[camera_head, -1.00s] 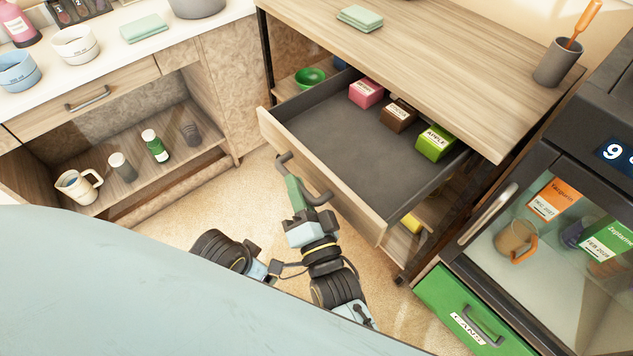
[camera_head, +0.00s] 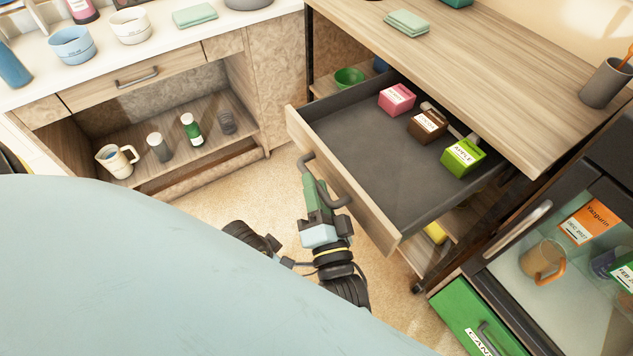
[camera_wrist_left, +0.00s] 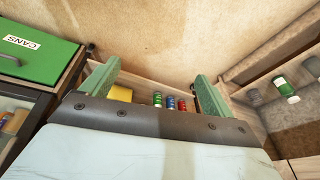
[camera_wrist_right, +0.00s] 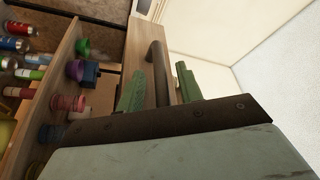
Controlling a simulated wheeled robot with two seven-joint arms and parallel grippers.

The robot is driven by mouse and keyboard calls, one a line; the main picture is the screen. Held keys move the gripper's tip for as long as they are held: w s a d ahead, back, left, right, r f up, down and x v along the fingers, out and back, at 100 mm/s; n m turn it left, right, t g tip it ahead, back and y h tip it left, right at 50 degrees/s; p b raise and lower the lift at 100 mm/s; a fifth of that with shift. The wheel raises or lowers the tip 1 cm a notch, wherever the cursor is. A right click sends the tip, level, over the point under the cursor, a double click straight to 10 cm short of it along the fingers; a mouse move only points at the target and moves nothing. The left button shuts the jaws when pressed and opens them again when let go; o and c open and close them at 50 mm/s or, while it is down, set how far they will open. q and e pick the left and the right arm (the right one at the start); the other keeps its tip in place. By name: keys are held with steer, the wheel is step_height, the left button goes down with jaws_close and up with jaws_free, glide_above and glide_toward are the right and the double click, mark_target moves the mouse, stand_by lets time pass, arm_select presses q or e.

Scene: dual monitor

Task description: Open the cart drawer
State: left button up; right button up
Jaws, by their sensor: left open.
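The cart drawer (camera_head: 375,155) is pulled well out from under the wooden cart top (camera_head: 480,60). It holds a pink, a brown and a green box at its back. My right gripper (camera_head: 312,190) is at the dark bar handle (camera_head: 329,190) on the drawer front. In the right wrist view, the handle (camera_wrist_right: 157,65) lies between the two green fingers (camera_wrist_right: 160,88), which are close around it. My left gripper (camera_wrist_left: 155,88) is open and empty, and only its own wrist view shows it clearly.
A green drawer marked CANS (camera_head: 475,315) and a glass-fronted appliance (camera_head: 540,250) stand at the right. A counter with an open shelf (camera_head: 150,150) is at the left. A pale blue surface hides the lower left.

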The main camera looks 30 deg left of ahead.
arm_select(q)
steer(key=s+a+f+p, duration=0.1)
steer(key=a+f+p, duration=0.2)
steer(key=f, duration=0.3)
steer(key=shift+s+a+f+g, duration=0.3)
steer(key=shift+s+f, duration=0.05)
arm_select(e)
steer(key=v, duration=1.3)
steer(key=shift+s+d+f, duration=0.1)
steer(key=shift+s, duration=0.05)
